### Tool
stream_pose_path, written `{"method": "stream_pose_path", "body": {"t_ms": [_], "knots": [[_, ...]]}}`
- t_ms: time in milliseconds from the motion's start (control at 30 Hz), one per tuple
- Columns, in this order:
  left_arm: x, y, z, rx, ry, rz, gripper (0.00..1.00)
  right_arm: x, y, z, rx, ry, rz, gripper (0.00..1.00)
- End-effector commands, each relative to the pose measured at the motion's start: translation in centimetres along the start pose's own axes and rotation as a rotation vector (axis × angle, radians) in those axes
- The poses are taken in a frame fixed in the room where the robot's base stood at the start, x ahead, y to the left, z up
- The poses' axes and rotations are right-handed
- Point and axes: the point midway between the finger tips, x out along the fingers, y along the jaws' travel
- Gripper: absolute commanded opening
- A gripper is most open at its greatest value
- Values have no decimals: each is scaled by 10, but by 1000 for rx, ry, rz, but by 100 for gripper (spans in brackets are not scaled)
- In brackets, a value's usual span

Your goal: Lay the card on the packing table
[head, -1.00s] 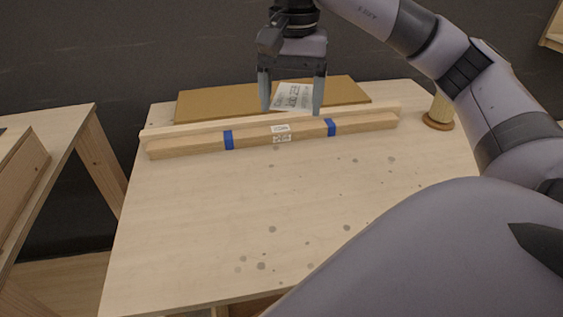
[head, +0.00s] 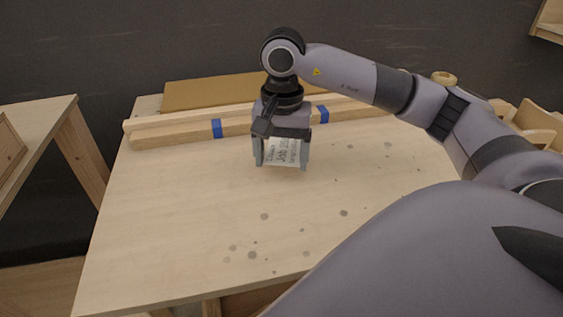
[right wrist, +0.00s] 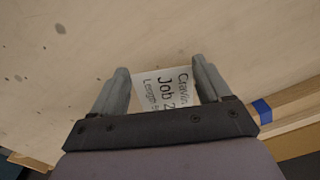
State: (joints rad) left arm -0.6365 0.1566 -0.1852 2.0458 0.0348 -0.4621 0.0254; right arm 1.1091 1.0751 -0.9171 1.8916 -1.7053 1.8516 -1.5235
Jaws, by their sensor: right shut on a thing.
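My left gripper is not in view.
Wooden strips with blue tape (head: 217,128) lie across the back of the table, before a brown board (head: 205,93). A wooden spool (head: 444,78) is at the back right. Another wooden table (head: 50,115) stands at left. The front tabletop is clear apart from dark spots.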

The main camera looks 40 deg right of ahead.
Motion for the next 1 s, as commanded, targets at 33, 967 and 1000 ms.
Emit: {"method": "stream_pose_path", "body": {"t_ms": [33,967,1000], "knots": [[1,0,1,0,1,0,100,10,1,0,0,-2,4,49],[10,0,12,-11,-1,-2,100,45,1,0,0,0,1,49],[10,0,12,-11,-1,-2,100,45,1,0,0,0,1,87]]}}
